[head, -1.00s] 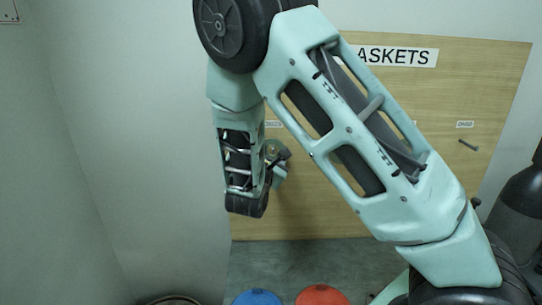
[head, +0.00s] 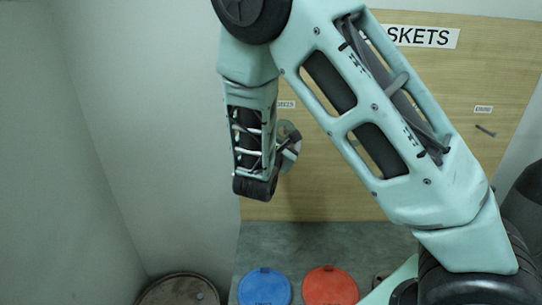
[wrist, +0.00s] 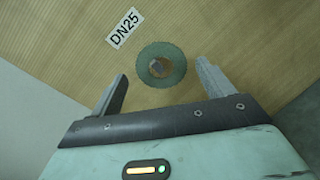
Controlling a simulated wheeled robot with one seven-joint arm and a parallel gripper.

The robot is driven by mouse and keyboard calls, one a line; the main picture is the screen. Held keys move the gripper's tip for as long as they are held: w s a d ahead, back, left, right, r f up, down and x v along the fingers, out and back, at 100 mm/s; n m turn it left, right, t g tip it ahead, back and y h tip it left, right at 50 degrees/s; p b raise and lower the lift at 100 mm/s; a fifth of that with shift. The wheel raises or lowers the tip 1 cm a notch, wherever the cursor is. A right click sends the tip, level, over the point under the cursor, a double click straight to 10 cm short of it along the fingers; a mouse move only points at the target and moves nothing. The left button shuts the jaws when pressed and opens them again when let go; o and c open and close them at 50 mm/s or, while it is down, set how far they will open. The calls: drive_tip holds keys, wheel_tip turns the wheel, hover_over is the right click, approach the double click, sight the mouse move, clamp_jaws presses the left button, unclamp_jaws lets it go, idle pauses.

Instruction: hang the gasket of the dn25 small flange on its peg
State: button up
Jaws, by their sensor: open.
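The gasket is a grey-green ring (wrist: 175,77) by the board, just below the DN25 label (wrist: 125,31) in the wrist view. A small round grey-brown shape inside its hole looks like the peg's end (wrist: 157,67), seen nearly end-on. The ring appears to be around it, but its depth on the peg cannot be told. My gripper (wrist: 161,69) is open, with one finger on each side of the ring and gaps showing between. In the head view my gripper (head: 284,152) is at the board's left part, partly hidden by my wrist; a green curve of the ring shows there.
The wooden board (head: 330,190) carries a GASKETS sign (head: 425,37) and a bare peg (head: 486,131) at right. A wall stands close on the left. A blue disc (head: 264,288), a red disc (head: 330,287) and a round brown lid (head: 180,290) are low in front.

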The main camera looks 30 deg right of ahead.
drive_tip(key=b+v, duration=0.5)
drive_tip(key=v, duration=1.1)
drive_tip(key=shift+d+b, duration=0.1)
drive_tip(key=shift+b, duration=0.2)
drive_tip(key=s+f+m+g+y+b, duration=0.35)
drive_tip(key=s+f+m+g, duration=0.25)
drive_tip(key=s+f+g, duration=0.6)
drive_tip(key=s+a+f+m+y+b, duration=0.1)
drive_tip(key=s+a+m+y, duration=0.2)
drive_tip(key=s+a+y, duration=0.1)
drive_tip(key=s+a+f+m+y+b, duration=0.1)
drive_tip(key=s+a+m+y, duration=0.2)
drive_tip(key=a+y, duration=0.3)
drive_tip(key=shift+s+a+f+y+b, duration=0.3)
drive_tip(key=shift+s+a, duration=0.6)
drive_tip(key=shift+a, duration=0.9)
